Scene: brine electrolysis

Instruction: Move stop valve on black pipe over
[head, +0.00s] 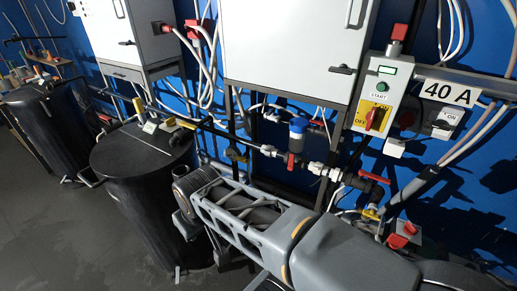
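A thin black pipe (215,130) runs from above the near black drum down to the right, toward white and grey fittings. Yellow valve handles (186,124) show near its left part, above the drum. Further right, valves with red levers (292,160) and (374,177) sit on the line of fittings. I cannot tell which one is the stop valve meant, nor how far it is turned. My grey arm crosses the lower middle; I cannot make out my gripper.
The black drum (135,165) stands left of my arm, with a second drum (45,125) further left. Loose hoses and cables crowd the wall. Bare floor (60,235) lies lower left.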

